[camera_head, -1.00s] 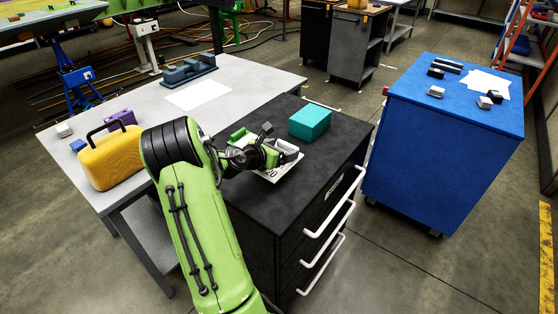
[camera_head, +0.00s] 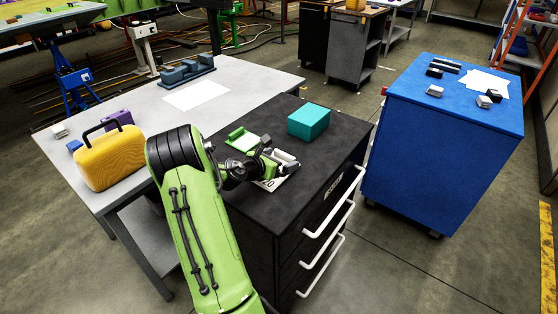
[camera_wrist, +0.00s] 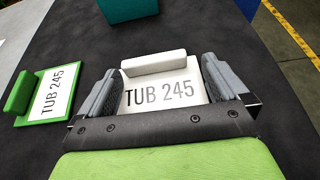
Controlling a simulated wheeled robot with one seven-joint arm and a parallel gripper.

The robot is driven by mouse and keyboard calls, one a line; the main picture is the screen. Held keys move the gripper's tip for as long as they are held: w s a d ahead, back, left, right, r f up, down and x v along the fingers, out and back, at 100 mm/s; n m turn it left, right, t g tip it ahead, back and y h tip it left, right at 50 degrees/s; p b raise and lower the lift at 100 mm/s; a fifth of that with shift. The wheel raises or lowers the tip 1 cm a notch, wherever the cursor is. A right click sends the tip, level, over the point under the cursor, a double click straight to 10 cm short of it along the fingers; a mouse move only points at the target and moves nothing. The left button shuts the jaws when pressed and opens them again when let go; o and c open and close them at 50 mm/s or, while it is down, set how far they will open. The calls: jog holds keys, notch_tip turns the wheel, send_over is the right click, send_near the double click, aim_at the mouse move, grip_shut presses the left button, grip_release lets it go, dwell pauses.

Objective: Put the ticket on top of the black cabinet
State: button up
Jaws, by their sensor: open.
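A white ticket (camera_wrist: 160,90) with a raised white grip bar and the print "TUB 245" appears to lie on the black cabinet (camera_head: 238,200); the head view shows only part of it (camera_head: 268,184). A green-framed ticket (camera_wrist: 48,94) with the same print lies on the cabinet to its left, and shows in the head view too (camera_head: 243,140). My gripper (camera_wrist: 157,68) is open over the white ticket, one finger on each side of its grip bar, with gaps visible. The gripper body hides the ticket's near edge.
A teal box (camera_head: 309,122) stands at the back of the cabinet top. A grey table (camera_head: 225,85) with a yellow case (camera_head: 110,158) adjoins on the left. A blue cabinet (camera_head: 440,150) stands apart on the right. The cabinet's front-right top is clear.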

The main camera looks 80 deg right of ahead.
jog(key=p+v, duration=0.2)
jog(key=v, duration=1)
jog(key=w+a+r+m+t+y, duration=0.3)
jog(key=w+a+m+t, duration=0.15)
jog(key=a, duration=0.55)
jog(key=w+a+r+m+t+y, duration=0.3)
jog(key=w+a+m, duration=0.25)
jog(key=a, duration=0.45)
jog(key=s+a+r+m+t+y, duration=0.1)
jog(key=s+a+r+t+y, duration=0.1)
jog(key=a, duration=0.9)
jog(key=s+a+r+m+t+y, duration=0.1)
jog(key=s+a+r+m+y, duration=0.1)
jog(key=a, duration=1)
jog(key=s+r+y, duration=0.1)
jog(key=s+y, duration=0.1)
jog(key=s, duration=0.1)
jog(key=shift+r+t, duration=0.2)
jog(key=shift+t, duration=0.15)
jog(key=shift+s+r, duration=0.1)
